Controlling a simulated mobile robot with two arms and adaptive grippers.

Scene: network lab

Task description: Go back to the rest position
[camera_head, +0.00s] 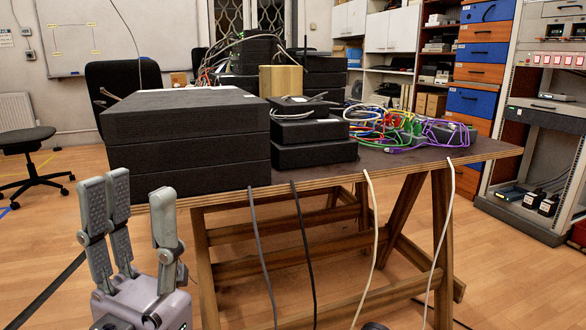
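My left gripper (138,198) stands at the lower left with its grey fingers pointing up. The two fingers on one side are well apart from the single finger on the other. Nothing is between them, so it is open and empty. It is in front of the left end of the wooden table (440,158), close to the table's front edge in the picture. My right gripper is not in view.
Large black boxes (188,140) are stacked at the table's left front, with smaller black boxes (313,142) beside them. Tangled coloured cables (400,130) lie at the right. Several cables hang off the front edge. An office chair (27,140) stands left; a rack (540,130) stands right.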

